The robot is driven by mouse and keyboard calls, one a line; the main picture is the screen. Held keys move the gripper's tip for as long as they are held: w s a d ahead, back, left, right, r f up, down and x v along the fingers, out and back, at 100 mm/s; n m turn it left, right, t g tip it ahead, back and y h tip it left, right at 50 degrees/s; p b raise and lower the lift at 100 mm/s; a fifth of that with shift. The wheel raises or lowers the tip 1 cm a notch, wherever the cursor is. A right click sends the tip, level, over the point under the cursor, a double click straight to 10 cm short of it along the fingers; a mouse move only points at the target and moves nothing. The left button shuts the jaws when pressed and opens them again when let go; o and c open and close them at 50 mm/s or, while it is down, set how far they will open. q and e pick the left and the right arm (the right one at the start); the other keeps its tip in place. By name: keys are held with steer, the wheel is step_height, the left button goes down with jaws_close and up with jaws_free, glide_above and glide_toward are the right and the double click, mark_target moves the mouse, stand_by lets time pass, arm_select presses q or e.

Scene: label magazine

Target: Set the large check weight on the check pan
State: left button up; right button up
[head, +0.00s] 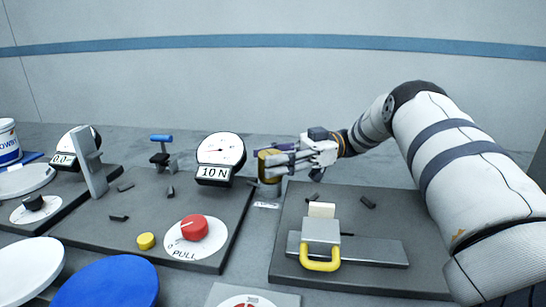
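My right gripper (284,161) is in the middle of the head view, reaching in from the right. Its fingers are closed around a brass-coloured cylinder (268,166), which looks like a check weight, above the table between two dark boards. The fingers hide part of the cylinder. No second weight to compare its size with is clear. Which round plate is the check pan I cannot tell: a pale round plate (24,181) lies at the left by a dial reading about 0.0 (62,160), and a white disc (28,268) and a blue disc (110,283) lie at the front left. My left gripper is not in view.
A dial marked 10 N (217,158) stands left of my gripper. The left board carries a red knob (194,227), a yellow knob (146,241), a grey upright lever (91,163) and a blue-handled part (161,145). A yellow-handled slide (320,246) sits on the right board. A white tub (8,142) stands far left.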

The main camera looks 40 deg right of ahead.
steer(key=o, duration=0.4)
step_height(320, 180, down, 3)
steer(key=shift+s+m, duration=0.15)
steer(key=shift+m, duration=0.25)
steer(key=shift+a, duration=0.1)
steer(key=shift+f, duration=0.15)
steer(key=shift+n, duration=0.3)
step_height(320, 180, up, 12)
steer(key=shift+r, duration=0.55)
